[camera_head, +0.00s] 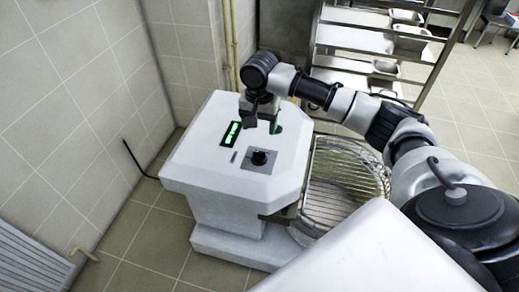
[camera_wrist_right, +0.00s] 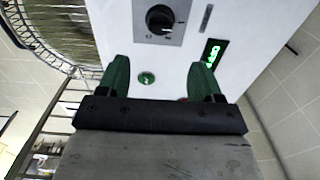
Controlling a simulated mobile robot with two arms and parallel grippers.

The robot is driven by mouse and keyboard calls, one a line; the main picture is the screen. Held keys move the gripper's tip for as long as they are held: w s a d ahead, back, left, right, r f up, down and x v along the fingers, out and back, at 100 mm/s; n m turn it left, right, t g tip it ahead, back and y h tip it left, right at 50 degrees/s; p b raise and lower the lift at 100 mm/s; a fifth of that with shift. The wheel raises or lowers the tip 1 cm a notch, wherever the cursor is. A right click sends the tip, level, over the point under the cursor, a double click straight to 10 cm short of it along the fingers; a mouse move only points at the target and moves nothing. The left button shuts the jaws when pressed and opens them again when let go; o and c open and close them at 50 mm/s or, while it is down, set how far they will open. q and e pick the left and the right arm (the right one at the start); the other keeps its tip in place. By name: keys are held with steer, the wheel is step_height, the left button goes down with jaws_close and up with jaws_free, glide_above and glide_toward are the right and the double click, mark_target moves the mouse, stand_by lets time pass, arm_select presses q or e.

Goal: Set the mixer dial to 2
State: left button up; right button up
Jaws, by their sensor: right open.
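The white mixer (camera_head: 215,150) stands in the corner, its top panel facing up. The black mixer dial (camera_head: 261,158) sits on a grey plate on that panel; its setting is too small to read. In the right wrist view the dial (camera_wrist_right: 160,18) is at the top edge, beyond the fingertips. My right gripper (camera_head: 261,124) is open and empty above the panel, behind the dial. Its two fingers (camera_wrist_right: 160,75) show apart with the panel between them, not touching the dial. My left gripper is not in view.
A lit green display (camera_head: 230,134) is left of the dial, and a round green button (camera_wrist_right: 147,78) shows between my fingers in the wrist view. A wire bowl guard (camera_head: 350,170) is on the mixer's right. A metal shelf rack (camera_head: 375,45) stands behind.

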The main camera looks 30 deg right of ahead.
mark_target(259, 152)
step_height(259, 152, down, 11)
steer(key=shift+r+b, duration=0.2)
steer(key=shift+b, duration=0.35)
steer(key=c, duration=0.9)
steer(key=m+p, duration=0.1)
steer(key=p, duration=0.3)
steer(key=m+p, duration=0.1)
steer(key=p, duration=0.4)
steer(key=shift+a+r, duration=0.1)
steer(key=shift+r, duration=0.3)
steer(key=shift+c, duration=0.2)
steer(key=m+p, duration=0.3)
steer(key=p, duration=0.1)
steer(key=m+p, duration=0.2)
steer(key=p, duration=0.2)
steer(key=shift+f+m+p, duration=0.2)
steer(key=shift+m+p, duration=0.2)
steer(key=shift+f+m+p, duration=0.15)
steer(key=shift+m+p, duration=0.55)
steer(key=shift+m, duration=0.3)
steer(key=shift+f+m+p, duration=0.1)
steer(key=shift+m+p, duration=0.55)
steer(key=shift+m, duration=0.35)
